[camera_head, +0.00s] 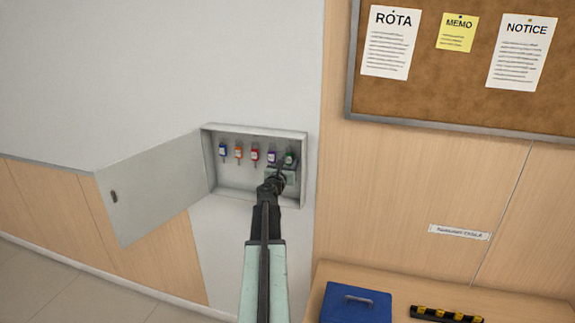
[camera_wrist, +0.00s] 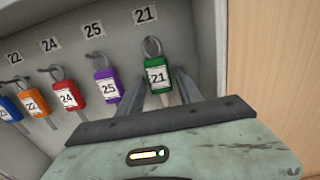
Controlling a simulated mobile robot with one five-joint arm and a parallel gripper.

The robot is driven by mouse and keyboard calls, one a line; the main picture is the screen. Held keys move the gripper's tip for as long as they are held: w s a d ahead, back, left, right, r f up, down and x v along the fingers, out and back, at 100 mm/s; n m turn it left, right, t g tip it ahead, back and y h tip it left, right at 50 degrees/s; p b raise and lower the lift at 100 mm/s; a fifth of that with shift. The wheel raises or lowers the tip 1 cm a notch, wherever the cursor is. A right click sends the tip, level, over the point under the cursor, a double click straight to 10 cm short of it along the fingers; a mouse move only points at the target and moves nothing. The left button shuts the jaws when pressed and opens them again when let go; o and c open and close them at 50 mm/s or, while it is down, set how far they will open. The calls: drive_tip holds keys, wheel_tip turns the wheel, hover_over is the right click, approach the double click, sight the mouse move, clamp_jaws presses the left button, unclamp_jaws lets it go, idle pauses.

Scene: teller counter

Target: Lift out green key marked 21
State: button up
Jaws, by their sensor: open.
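The green key marked 21 (camera_wrist: 157,76) hangs from a hook at the right end of the row in the key cabinet, under a "21" label. It also shows in the head view (camera_head: 289,158), partly behind my arm. My gripper (camera_wrist: 158,88) is open, with one finger on each side of the green key's lower part. I cannot tell whether either finger touches it. The open grey key cabinet (camera_head: 213,160) is fixed to the wall.
Purple key 25 (camera_wrist: 107,85) hangs just left of the left finger. Red key 24 (camera_wrist: 67,95), an orange key (camera_wrist: 32,102) and a blue key (camera_wrist: 9,108) hang further left. The cabinet door (camera_head: 155,185) stands open to the left. A blue box (camera_head: 356,306) sits on the counter below right.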

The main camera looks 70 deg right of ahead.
drive_tip(key=c, duration=0.9)
drive_tip(key=shift+r+p, duration=0.55)
drive_tip(key=shift+r, duration=0.05)
drive_tip(key=shift+s+a, duration=0.15)
drive_tip(key=shift+a, duration=2.15)
drive_tip(key=shift+s+a, duration=0.15)
drive_tip(key=shift+a, duration=2.1)
